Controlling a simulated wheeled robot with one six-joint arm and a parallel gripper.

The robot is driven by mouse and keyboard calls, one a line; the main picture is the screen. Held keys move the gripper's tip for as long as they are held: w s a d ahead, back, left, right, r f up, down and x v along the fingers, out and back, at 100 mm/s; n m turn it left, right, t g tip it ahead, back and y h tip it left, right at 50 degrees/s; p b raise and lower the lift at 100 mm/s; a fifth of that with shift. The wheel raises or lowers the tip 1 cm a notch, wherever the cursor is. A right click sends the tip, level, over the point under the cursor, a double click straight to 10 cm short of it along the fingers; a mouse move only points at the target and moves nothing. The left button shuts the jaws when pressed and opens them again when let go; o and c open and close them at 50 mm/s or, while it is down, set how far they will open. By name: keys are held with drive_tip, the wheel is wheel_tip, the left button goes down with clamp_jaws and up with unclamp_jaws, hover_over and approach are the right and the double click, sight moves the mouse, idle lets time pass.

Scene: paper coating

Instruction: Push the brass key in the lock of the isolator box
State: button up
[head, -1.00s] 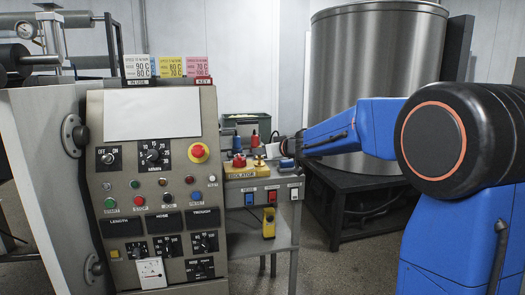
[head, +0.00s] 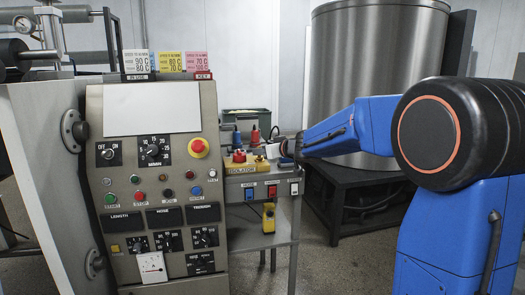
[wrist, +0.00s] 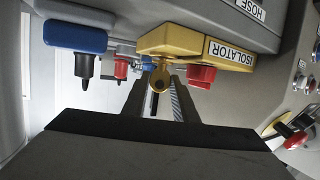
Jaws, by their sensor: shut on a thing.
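The yellow isolator box (head: 241,168) stands on the side table right of the control panel, with a red knob on it. In the wrist view the box (wrist: 186,40) fills the upper middle, its label reading ISOLATOR and its red knob (wrist: 201,76) to the right. The brass key (wrist: 160,77) has its round, holed bow between the tips of my gripper (wrist: 159,84). Its stem points at the box face and meets it in the picture; how deep it sits is hidden. My gripper (head: 272,150) is shut on the key, close to the box's right side.
A blue block with a black-tipped plug (wrist: 76,38) and a red plug (wrist: 121,68) stand near the box. A row of switches (head: 272,190) lines the table front. A dark green crate (head: 247,123) and steel tank (head: 375,70) stand behind.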

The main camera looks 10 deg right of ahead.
drive_tip(key=shift+f, duration=0.2)
drive_tip(key=o, duration=1.1)
drive_tip(key=v, duration=1.7)
drive_tip(key=shift+s+d+r, duration=0.1)
drive_tip(key=shift+s+d, duration=0.05)
